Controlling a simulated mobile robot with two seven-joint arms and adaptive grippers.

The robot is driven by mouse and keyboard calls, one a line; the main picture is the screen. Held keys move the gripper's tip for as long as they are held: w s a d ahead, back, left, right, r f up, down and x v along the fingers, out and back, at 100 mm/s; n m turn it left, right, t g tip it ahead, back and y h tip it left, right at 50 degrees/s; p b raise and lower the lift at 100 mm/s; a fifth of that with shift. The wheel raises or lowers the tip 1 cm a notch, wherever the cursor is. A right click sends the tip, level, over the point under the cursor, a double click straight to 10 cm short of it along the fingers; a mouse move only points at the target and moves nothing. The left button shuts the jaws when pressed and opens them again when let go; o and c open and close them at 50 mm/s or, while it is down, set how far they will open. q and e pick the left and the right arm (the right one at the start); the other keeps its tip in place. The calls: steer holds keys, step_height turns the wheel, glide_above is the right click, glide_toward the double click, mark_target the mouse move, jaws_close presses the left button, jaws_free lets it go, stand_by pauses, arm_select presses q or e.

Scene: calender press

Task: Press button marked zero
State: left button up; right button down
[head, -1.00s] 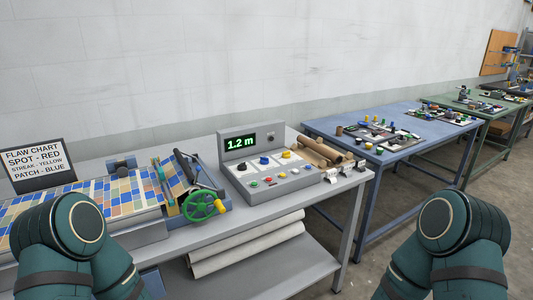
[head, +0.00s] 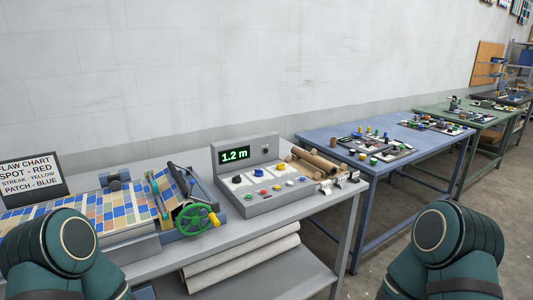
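A grey control box (head: 268,204) stands on the grey bench, with an upright panel whose green display (head: 235,156) reads "1.2 m". Its sloped face carries several small coloured buttons, among them a red one (head: 263,192), a yellow one (head: 277,188) and a white one (head: 289,183), plus a blue knob (head: 260,173). Any marking on the buttons is too small to read, so I cannot tell which is marked zero. My two dark green arms show at the lower left and lower right, well short of the box. Neither gripper is in view.
Left of the box are a green handwheel (head: 192,219) with a yellow knob and a patterned tile sheet (head: 90,207). A flaw chart sign (head: 30,177) stands at far left. Brown rolls (head: 318,162) and small labelled stands (head: 340,183) lie right. A blue table (head: 320,140) stands beyond.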

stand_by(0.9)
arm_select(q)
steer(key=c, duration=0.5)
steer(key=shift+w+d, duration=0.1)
